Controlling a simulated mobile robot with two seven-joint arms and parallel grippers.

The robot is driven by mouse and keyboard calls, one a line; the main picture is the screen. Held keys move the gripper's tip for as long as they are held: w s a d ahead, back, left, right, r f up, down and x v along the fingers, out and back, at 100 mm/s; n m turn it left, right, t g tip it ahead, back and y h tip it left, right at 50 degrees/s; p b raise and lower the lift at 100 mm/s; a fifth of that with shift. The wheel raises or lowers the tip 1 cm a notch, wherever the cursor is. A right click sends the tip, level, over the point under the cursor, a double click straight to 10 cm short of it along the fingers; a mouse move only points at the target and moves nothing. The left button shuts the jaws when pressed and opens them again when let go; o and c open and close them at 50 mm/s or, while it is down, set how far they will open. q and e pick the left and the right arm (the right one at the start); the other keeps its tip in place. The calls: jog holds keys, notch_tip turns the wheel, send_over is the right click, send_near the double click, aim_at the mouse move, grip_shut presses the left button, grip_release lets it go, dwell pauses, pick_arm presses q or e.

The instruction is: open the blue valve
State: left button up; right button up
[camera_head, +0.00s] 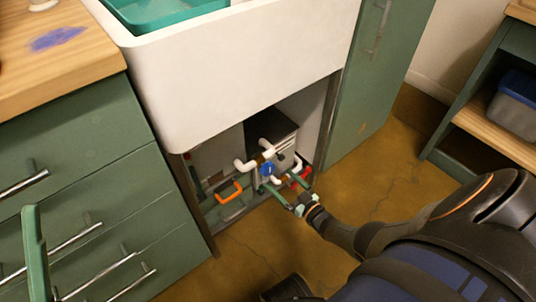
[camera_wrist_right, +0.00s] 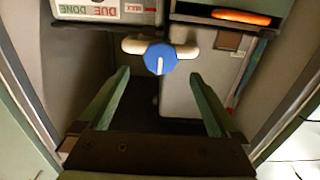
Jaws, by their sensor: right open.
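The blue valve (camera_head: 268,170) is a round blue knob on white pipework, inside the open cabinet under the sink. It also shows in the right wrist view (camera_wrist_right: 160,59), with a pale mark on its face. My right gripper (camera_head: 277,181) has green fingers, spread apart and empty. In the right wrist view the fingers (camera_wrist_right: 159,75) point toward the valve, which appears centred just beyond the tips, not between them. A green upright bar (camera_head: 36,255) at the left edge looks like a finger of my left gripper; the rest of that gripper is out of frame.
An orange handle (camera_head: 229,193) is left of the valve, and red parts (camera_head: 303,173) are right of it. The white sink (camera_head: 240,75) overhangs the opening. Green drawers (camera_head: 110,200) and a green door (camera_head: 365,90) flank it. A labelled panel (camera_wrist_right: 105,10) is behind.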

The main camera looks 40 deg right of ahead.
aim_at(270, 170)
jog(key=w, duration=0.2)
jog(key=w+b, duration=0.1)
jog(key=w, duration=0.1)
jog(key=w+b, duration=0.1)
jog(key=w, duration=0.1)
jog(key=shift+a+f, duration=0.15)
jog(key=shift+a, duration=0.1)
jog(key=shift+w, duration=0.6)
jog(key=c, duration=1.3)
jog(key=shift+c, duration=0.2)
